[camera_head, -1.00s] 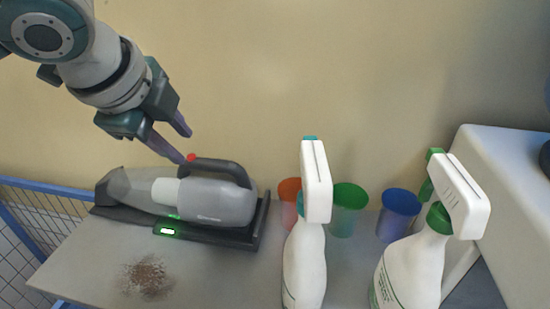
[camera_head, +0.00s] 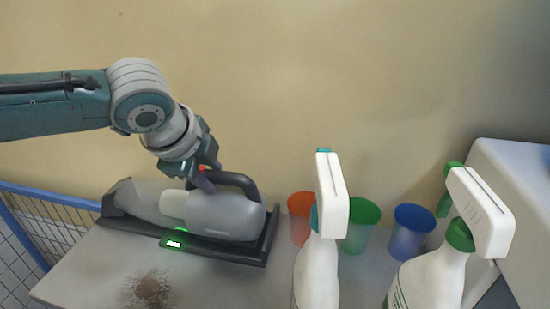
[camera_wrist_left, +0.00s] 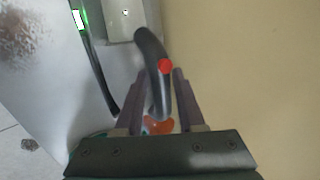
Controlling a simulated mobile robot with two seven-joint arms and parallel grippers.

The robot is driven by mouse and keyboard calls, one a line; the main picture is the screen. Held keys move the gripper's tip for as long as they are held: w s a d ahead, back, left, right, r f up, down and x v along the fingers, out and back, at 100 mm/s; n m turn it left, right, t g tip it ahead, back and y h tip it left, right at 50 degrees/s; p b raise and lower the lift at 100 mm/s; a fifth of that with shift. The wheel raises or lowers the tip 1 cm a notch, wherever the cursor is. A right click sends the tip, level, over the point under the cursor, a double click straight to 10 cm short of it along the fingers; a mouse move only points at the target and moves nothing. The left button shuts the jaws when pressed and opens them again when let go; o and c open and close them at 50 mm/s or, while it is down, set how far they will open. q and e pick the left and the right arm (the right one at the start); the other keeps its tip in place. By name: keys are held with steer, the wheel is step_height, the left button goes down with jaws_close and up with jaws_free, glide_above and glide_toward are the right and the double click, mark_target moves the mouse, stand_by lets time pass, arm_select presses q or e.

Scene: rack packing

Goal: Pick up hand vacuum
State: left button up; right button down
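The hand vacuum (camera_head: 225,217) is grey with a dark looped handle (camera_head: 238,181) and a red button. It lies in its black dock (camera_head: 215,250), which shows a green light, on the table. My left gripper (camera_head: 207,184) is at the front end of the handle, reaching down from above. In the left wrist view, the two fingers (camera_wrist_left: 164,74) stand apart on either side of the handle (camera_wrist_left: 151,50), with the red button (camera_wrist_left: 166,66) near their tips. The fingers look open around the handle, not clamped on it. My right gripper is not in view.
Two white spray bottles (camera_head: 318,270) (camera_head: 435,280) stand at the front right. Behind them are red (camera_head: 300,228), green (camera_head: 357,235) and blue (camera_head: 408,238) cups. Brown dirt (camera_head: 150,291) lies before the dock. A wall is close behind; a blue wire basket (camera_head: 45,240) is at left.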

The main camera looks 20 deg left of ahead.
arm_select(q)
jaws_close()
stand_by(1.3)
steer(key=shift+r, duration=0.1)
